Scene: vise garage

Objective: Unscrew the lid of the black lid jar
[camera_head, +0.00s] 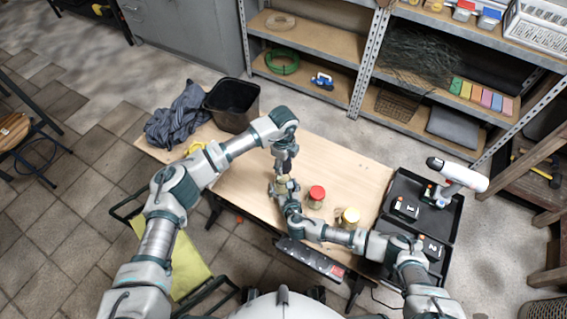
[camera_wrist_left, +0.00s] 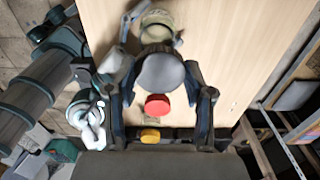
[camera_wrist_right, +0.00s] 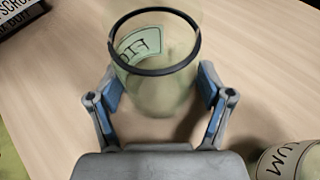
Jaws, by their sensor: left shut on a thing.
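My left gripper (camera_head: 284,163) reaches down over the black lid jar and is shut on its dark lid (camera_wrist_left: 160,71). In the left wrist view the lid sits between the fingers, with the glass jar (camera_wrist_left: 157,25) beyond it. The jar's see-through body (camera_wrist_right: 155,90) shows a dark ring at the top and a partly readable label in the right wrist view, with no lid visible on it there. My right gripper (camera_wrist_right: 160,95) has a finger on each side of this jar; whether they press on it is unclear.
A red-lid jar (camera_head: 316,195) and a yellow-lid jar (camera_head: 350,217) stand close to the right on the wooden table (camera_head: 345,165). A black bin (camera_head: 232,105) and a grey cloth (camera_head: 180,115) are at the table's back left. An open black case (camera_head: 450,225) with a drill (camera_head: 457,175) is at right.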

